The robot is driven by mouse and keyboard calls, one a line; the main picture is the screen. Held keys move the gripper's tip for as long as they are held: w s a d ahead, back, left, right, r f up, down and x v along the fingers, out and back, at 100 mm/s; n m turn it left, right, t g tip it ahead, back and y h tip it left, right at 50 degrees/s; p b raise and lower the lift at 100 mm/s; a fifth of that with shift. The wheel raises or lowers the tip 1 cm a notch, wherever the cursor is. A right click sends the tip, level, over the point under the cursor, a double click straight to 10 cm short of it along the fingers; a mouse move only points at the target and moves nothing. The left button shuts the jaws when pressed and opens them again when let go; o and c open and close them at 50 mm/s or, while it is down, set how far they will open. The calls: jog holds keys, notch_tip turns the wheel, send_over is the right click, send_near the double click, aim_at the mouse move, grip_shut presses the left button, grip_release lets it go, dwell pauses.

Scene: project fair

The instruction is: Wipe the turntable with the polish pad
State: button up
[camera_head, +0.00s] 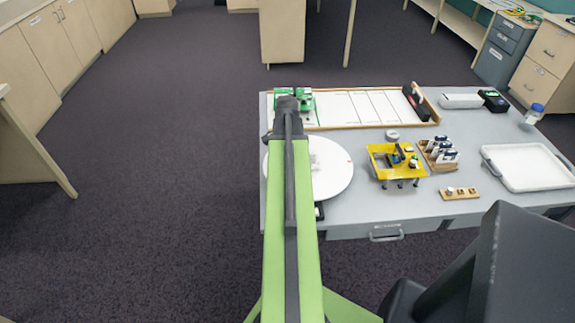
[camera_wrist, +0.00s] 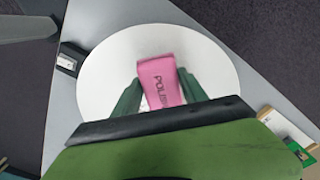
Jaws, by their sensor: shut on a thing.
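The turntable (camera_head: 335,170) is a round white disc at the left end of the grey table, partly hidden behind my arm in the head view. It fills the middle of the wrist view (camera_wrist: 205,55). My gripper (camera_wrist: 152,92) is shut on the pink polish pad (camera_wrist: 162,78), which has dark lettering on it. The pad shows over the turntable in the wrist view; I cannot tell whether it touches the surface. In the head view my arm hides the pad and the fingers.
A wooden-edged board (camera_head: 365,108) lies behind the turntable, with a green item at its left end. A yellow stand (camera_head: 385,172), a wooden rack of bottles (camera_head: 437,160) and a white tray (camera_head: 525,165) stand to the right. The table's left edge is close to the turntable.

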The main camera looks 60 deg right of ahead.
aim_at(317, 168)
jog(key=shift+f+b, duration=1.05)
jog(key=shift+r, duration=0.1)
jog(key=shift+s+d, duration=0.55)
jog(key=shift+s, duration=0.15)
jog(key=shift+s+d, duration=0.5)
jog(key=shift+s, duration=0.2)
jog(key=shift+s+d, duration=0.55)
jog(key=shift+s, duration=0.2)
jog(key=shift+s+d, duration=0.5)
jog(key=shift+s, duration=0.2)
jog(key=shift+s+d, duration=0.65)
jog(key=shift+s, duration=0.3)
jog(key=shift+s+d, duration=0.65)
jog(key=shift+s, duration=0.25)
jog(key=shift+w+d, duration=0.8)
jog(key=shift+d, duration=0.25)
jog(key=shift+w+a, duration=0.1)
